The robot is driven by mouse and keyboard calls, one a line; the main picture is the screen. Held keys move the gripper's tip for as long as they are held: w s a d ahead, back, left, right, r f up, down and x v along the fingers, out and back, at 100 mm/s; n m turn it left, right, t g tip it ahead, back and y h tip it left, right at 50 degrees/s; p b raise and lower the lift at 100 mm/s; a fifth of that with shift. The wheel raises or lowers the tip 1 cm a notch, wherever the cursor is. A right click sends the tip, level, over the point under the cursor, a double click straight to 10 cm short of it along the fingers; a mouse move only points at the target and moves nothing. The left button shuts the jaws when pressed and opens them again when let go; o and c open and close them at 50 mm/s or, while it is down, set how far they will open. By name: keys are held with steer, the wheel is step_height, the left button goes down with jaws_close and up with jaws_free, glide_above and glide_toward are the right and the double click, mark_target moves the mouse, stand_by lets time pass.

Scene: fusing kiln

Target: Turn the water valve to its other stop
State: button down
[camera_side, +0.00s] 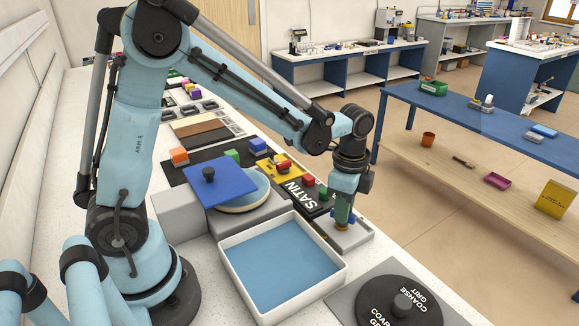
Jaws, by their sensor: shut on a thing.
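My gripper (343,220) points straight down over a pale grey plate (357,238) near the right edge of the white bench. It is shut on a small part standing on that plate, which I take to be the water valve's handle. A small orange-brown bit (341,229) shows just below the fingers. The fingers hide most of the handle, so its angle and the stops cannot be made out.
A white tray with a blue floor (337,284) lies just left of the plate. A dark disc marked COARSE GRIT (389,304) is in front.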

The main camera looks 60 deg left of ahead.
steer(key=m, duration=0.5)
steer(key=shift+m, duration=0.3)
stand_by(0.4)
steer(key=c, duration=1.1)
jaws_free()
steer(key=shift+r, duration=0.1)
step_height(320, 180, up, 12)
